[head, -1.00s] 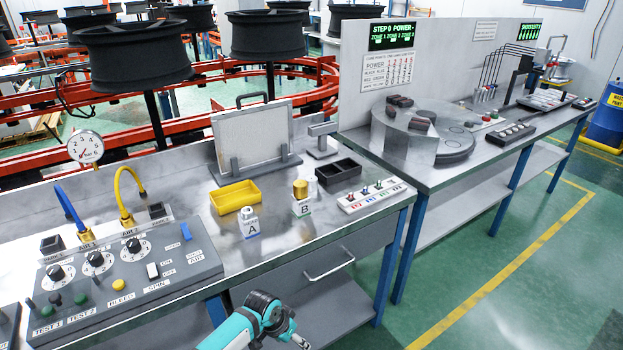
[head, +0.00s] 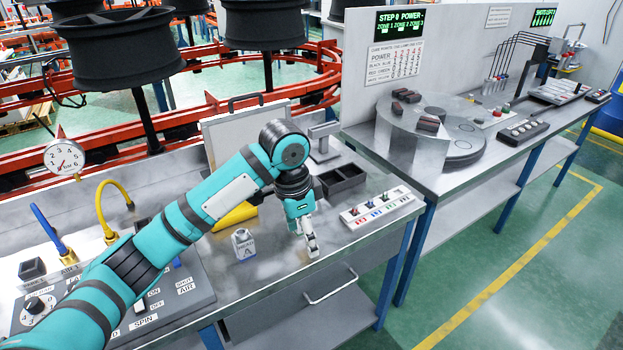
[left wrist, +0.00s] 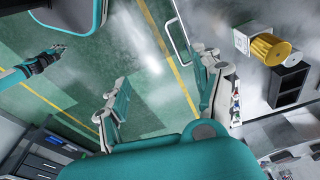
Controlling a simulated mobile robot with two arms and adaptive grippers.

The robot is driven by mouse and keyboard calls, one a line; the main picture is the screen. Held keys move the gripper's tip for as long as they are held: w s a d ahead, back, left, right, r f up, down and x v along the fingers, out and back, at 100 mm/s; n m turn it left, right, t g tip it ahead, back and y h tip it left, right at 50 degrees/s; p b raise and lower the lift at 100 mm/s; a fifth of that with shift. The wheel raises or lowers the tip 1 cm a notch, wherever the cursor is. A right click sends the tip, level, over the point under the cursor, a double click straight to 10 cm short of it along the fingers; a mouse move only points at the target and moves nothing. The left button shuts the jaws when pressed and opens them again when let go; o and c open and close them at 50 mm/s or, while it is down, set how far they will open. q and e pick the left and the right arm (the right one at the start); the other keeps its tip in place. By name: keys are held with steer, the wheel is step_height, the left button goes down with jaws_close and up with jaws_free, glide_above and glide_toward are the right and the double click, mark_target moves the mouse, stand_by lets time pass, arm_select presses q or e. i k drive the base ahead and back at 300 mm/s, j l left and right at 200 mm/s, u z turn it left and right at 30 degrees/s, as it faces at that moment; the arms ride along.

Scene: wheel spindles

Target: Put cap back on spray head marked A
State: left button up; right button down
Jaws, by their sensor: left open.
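The spray head marked A (head: 243,245) stands upright on the steel bench in the head view, a small white-labelled block with a pale top and no gold cap on it. My left gripper (head: 308,238) points down over the bench to the right of A, apart from it. Its fingers are spread and empty, as the left wrist view (left wrist: 162,85) shows. My left arm hides the block marked B in the head view. In the left wrist view a gold cylinder (left wrist: 270,48) sits on a white block (left wrist: 241,38), to the right of the fingers. My right gripper (left wrist: 52,52) is small there, its jaws unclear.
A black divided tray (head: 342,178) and a white strip of coloured connectors (head: 377,207) lie right of my left gripper. A yellow bin (head: 232,217) is partly behind my arm. A control panel (head: 185,290) fills the left. Bare bench lies around A.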

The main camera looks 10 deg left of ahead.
mark_target(243, 243)
steer(key=i+j, duration=0.2)
steer(key=i, duration=0.35)
steer(key=i+j, duration=0.2)
steer(key=i, duration=0.3)
